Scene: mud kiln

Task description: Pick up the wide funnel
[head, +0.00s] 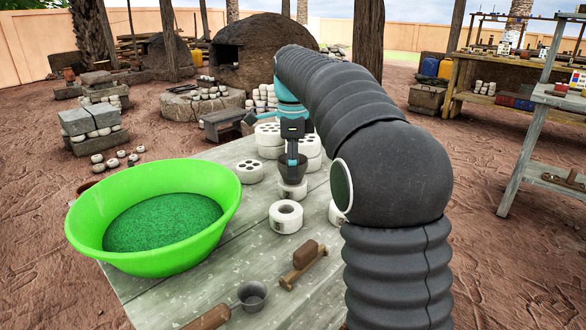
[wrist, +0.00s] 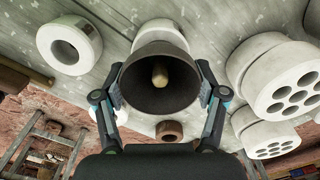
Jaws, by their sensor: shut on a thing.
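The wide funnel (wrist: 158,82) is dark grey, with its broad round mouth facing the wrist camera and a tan spot showing at the bottom of its bowl. My gripper (wrist: 160,92) is shut on it, with one finger on each side of the bowl. In the head view the funnel (head: 292,167) hangs upright in my gripper (head: 292,157), directly above a white ring-shaped piece (head: 292,190). I cannot tell whether its lower end touches that piece.
A green basin (head: 90,226) fills the table's left side. Another white ring (head: 286,217), a small wooden tool (head: 304,262) and a grey scoop (head: 252,295) lie nearer. Bare tabletop (head: 185,297) shows at the front.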

